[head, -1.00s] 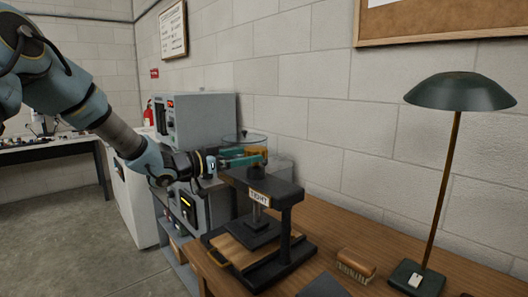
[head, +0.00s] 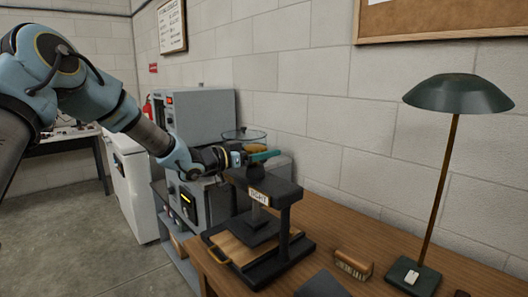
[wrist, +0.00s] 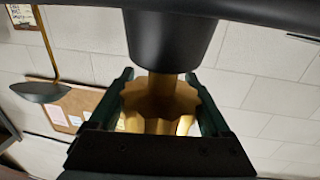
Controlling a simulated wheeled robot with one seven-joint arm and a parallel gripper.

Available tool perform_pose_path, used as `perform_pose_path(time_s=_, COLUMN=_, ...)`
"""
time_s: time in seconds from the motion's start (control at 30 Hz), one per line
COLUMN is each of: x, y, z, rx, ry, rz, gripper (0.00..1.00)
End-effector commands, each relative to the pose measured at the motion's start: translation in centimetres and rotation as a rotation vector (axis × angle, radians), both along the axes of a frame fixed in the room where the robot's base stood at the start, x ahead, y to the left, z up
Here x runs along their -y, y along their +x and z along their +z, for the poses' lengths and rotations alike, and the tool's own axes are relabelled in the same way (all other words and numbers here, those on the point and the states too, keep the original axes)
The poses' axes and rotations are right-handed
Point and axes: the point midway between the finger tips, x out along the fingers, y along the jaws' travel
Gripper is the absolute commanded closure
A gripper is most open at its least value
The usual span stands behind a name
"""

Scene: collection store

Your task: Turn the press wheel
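The black press (head: 285,232) stands on the wooden bench, with a small sign reading "TIGHT" (head: 258,197) on its top beam. The press wheel (wrist: 160,100) is a gold lobed knob on a short gold shaft, below a black round collar (wrist: 170,40) in the wrist view.
A wooden brush (head: 352,264) and a green lamp (head: 458,95) stand right of the press. A dark flat object (head: 322,285) lies at the bench's front. A grey cabinet (head: 205,112) and a round clear-topped container (head: 243,135) are behind my gripper.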

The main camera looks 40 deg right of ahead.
Motion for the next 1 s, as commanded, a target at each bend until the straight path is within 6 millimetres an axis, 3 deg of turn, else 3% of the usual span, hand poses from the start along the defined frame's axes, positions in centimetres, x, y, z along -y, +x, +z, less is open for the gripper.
perform_pose_path(time_s=0.07, x=-0.01, y=0.01, z=0.00, rx=0.000, ry=0.000, rz=0.000, gripper=0.33)
perform_pose_path(time_s=0.43, x=-0.03, y=0.03, z=0.00, rx=0.000, ry=0.000, rz=0.000, gripper=0.74)
perform_pose_path(time_s=1.0, x=-0.07, y=-0.32, z=-0.04, rx=-0.001, ry=0.001, rz=-0.104, gripper=0.74)
